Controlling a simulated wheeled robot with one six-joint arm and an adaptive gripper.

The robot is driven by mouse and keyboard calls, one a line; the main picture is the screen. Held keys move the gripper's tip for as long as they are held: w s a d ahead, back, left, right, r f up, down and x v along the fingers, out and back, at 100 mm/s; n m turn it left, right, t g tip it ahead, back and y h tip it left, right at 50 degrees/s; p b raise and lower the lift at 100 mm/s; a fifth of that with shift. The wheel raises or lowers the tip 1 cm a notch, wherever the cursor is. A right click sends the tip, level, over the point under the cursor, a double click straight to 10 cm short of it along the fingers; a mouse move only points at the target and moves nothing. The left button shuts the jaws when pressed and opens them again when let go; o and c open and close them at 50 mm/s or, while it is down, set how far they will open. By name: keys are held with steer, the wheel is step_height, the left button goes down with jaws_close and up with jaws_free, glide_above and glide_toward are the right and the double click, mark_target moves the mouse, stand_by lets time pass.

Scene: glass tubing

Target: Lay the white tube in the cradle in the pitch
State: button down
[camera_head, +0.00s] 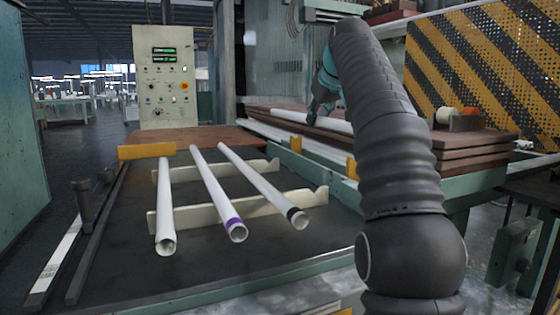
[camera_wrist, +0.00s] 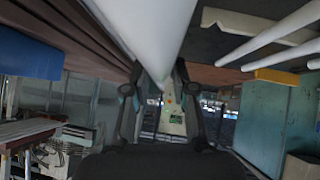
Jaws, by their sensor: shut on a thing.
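A white tube (camera_head: 338,125) is at the right, along the edge of the brown boards. My gripper (camera_head: 314,112) is shut on it, partly hidden behind my arm. In the wrist view the white tube (camera_wrist: 150,25) runs between the fingers of my gripper (camera_wrist: 158,78). I cannot tell whether the tube touches the boards. The cradle (camera_head: 250,204) is a pair of cream rails with raised ends. Three other tubes lie across it: a plain one (camera_head: 165,205), one with a purple band (camera_head: 215,187) and one with a black band (camera_head: 262,184). A cradle rail (camera_wrist: 262,22) also shows in the wrist view.
Stacked brown boards (camera_head: 470,150) lie on the right. Yellow blocks stand at the back left (camera_head: 147,151) and right (camera_head: 351,168) of the dark table (camera_head: 120,260). A control cabinet (camera_head: 163,85) stands behind. The cradle's right end, beyond the black-banded tube, is bare.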

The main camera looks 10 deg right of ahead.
steer(key=shift+w+a+f+b, duration=0.25)
steer(key=shift+a+f+b, duration=0.5)
steer(key=shift+a+f, duration=0.9)
steer(key=shift+w+a+f+b, duration=0.25)
steer(key=shift+a+f+b, duration=0.45)
steer(key=shift+a+f, duration=0.85)
steer(key=shift+w+a+f+b, duration=0.25)
steer(key=shift+a+f+b, duration=0.5)
steer(key=shift+a+f, duration=0.9)
steer(key=shift+d+f+b, duration=0.25)
steer(key=shift+f+b, duration=0.1)
steer(key=shift+f, duration=0.5)
steer(key=c, duration=0.9)
jaws_free()
steer(key=shift+c, duration=0.2)
steer(key=shift+r, duration=0.1)
steer(key=shift+r, duration=0.2)
steer(key=p+v, duration=0.2)
steer(key=v, duration=1)
steer(key=shift+r, duration=0.35)
